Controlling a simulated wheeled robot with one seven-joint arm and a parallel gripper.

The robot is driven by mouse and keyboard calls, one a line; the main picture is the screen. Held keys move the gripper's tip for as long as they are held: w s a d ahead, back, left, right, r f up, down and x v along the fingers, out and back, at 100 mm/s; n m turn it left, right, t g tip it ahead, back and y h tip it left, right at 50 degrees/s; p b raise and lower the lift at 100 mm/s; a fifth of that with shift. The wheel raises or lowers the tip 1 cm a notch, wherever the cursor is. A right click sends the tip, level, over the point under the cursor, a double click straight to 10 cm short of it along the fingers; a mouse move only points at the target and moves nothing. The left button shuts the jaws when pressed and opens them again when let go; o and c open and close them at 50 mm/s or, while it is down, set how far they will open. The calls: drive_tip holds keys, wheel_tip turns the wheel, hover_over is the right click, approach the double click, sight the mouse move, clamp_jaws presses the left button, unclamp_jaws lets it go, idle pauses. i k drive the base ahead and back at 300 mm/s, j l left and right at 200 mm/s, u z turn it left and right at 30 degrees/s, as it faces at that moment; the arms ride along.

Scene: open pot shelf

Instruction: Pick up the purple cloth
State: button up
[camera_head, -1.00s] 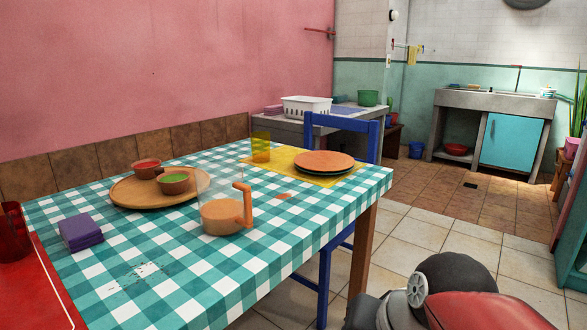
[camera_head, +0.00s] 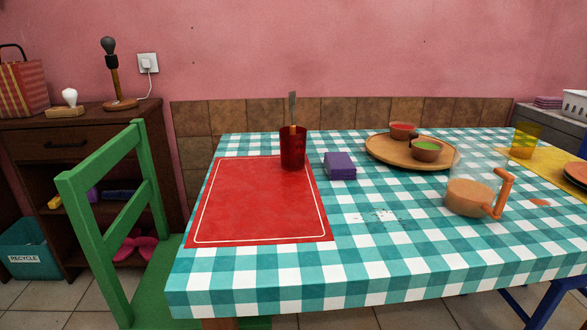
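The purple cloth (camera_head: 340,166) is a small folded stack on the teal-and-white checked tablecloth. It lies just right of the red placemat (camera_head: 262,205) and the red cup (camera_head: 293,148), apart from the cup. My gripper does not show in the head view now, so its state is hidden.
A wooden tray (camera_head: 378,152) with two bowls and a pitcher (camera_head: 470,196) with an orange handle stand to the cloth's right. A green chair (camera_head: 110,220) stands at the table's left side. A wooden cabinet (camera_head: 60,140) stands at the back left. The table's front is mostly clear.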

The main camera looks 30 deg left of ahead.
sight(339, 166)
drive_tip(key=u, duration=1.2)
drive_tip(key=k+j, duration=0.2)
drive_tip(key=j, duration=0.2)
